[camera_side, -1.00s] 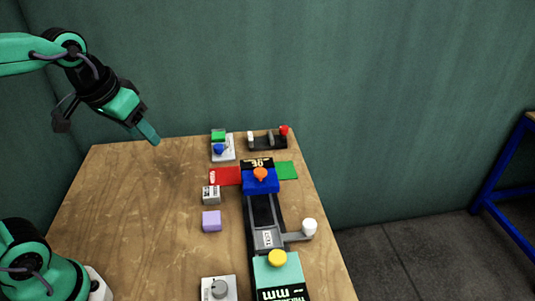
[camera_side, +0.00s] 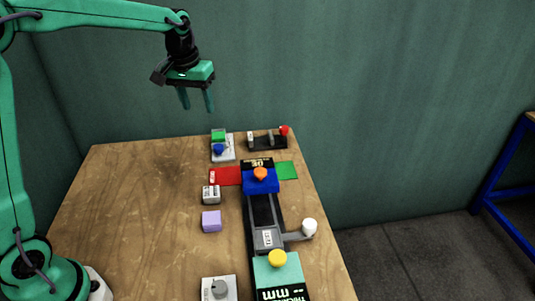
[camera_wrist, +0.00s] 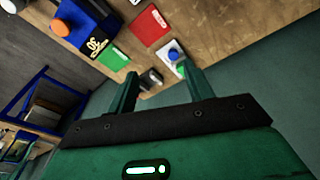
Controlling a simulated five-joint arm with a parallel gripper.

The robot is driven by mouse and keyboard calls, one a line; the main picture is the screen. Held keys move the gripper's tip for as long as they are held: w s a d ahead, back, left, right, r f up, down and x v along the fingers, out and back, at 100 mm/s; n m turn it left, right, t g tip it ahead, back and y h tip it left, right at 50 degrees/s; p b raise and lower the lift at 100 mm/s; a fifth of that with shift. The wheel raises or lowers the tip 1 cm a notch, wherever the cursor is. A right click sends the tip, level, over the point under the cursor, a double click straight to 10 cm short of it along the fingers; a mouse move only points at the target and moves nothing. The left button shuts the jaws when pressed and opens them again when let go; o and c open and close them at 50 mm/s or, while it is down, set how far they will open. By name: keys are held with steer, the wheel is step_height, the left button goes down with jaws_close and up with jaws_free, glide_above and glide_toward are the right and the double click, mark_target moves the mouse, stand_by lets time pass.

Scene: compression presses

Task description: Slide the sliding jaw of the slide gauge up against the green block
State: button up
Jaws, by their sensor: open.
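A long dark rail (camera_side: 262,209) runs along the table's right side. It carries a blue block (camera_side: 260,183) with an orange knob, a grey labelled carriage (camera_side: 267,238), and a teal housing (camera_side: 277,271) with a yellow knob and an mm display. I take this as the slide gauge; which part is its sliding jaw is unclear. My gripper (camera_side: 196,109) is open and empty, raised above the back of the table, pointing down. Its fingers also show in the wrist view (camera_wrist: 161,70).
A black fixture (camera_side: 267,141) with a red knob stands at the back right. Red (camera_side: 226,176) and green (camera_side: 286,170) mats flank the blue block. The table's left side is clear.

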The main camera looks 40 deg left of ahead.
steer(key=w+a+f+n+g, duration=0.1)
steer(key=w+a+f, duration=0.2)
steer(key=w+f, duration=0.3)
steer(key=n+g, duration=0.1)
glide_above(218, 145)
step_height(218, 145, down, 7)
steer(key=shift+d+r, duration=0.1)
steer(key=shift+s, duration=0.1)
steer(key=shift+f, duration=3.9)
steer(key=c, duration=0.9)
